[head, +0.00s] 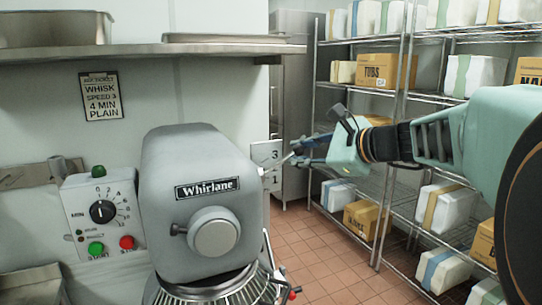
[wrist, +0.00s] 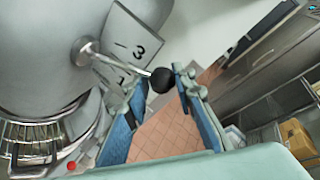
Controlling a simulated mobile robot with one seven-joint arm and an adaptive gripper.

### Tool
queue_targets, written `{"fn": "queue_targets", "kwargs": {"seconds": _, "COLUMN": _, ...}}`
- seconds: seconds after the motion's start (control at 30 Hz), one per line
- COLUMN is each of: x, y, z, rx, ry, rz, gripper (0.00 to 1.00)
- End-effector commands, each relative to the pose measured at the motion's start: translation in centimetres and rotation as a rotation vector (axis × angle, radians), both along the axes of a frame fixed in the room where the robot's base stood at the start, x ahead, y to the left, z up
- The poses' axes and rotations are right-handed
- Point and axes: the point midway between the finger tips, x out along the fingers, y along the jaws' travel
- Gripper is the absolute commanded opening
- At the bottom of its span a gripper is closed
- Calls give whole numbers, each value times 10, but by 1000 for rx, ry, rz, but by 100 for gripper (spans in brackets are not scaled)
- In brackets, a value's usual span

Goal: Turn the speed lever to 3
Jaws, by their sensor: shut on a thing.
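The grey Whirlane mixer (head: 190,160) stands in front of me. On its right side is a white speed plate (head: 265,153); a 3 shows at its top. In the wrist view, the plate (wrist: 138,40) shows the 3 and, lower, a 1. The speed lever (wrist: 110,62) is a metal rod from a round hub, with a black ball knob (wrist: 162,80). The rod crosses the plate between the 3 and the 1, hiding what lies there. My gripper (head: 294,152) is beside the plate, its blue-padded fingers either side of the knob in the wrist view, shut on it.
A timer panel (head: 103,212) with a dial and green and red buttons is left of the mixer. A sign (head: 101,97) reads speed 3, 4 min. Wire shelves (head: 400,105) with boxes stand behind my arm. A wire bowl guard (head: 215,291) is below the mixer head.

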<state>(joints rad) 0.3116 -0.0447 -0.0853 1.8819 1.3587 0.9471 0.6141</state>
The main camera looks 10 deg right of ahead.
Motion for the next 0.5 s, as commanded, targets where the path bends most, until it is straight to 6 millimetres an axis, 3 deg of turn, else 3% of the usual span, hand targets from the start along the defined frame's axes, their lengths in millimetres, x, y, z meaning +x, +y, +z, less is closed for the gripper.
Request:
{"fn": "queue_targets", "kwargs": {"seconds": 0.33, "x": -1, "y": 7, "z": 2, "rx": 5, "ry": -1, "rz": 14, "gripper": 0}}
{"fn": "queue_targets", "kwargs": {"seconds": 0.37, "x": -1, "y": 7, "z": 2, "rx": 5, "ry": -1, "rz": 14, "gripper": 27}}
{"fn": "queue_targets", "kwargs": {"seconds": 0.5, "x": -1, "y": 6, "z": 1, "rx": 3, "ry": 0, "rz": 13, "gripper": 42}}
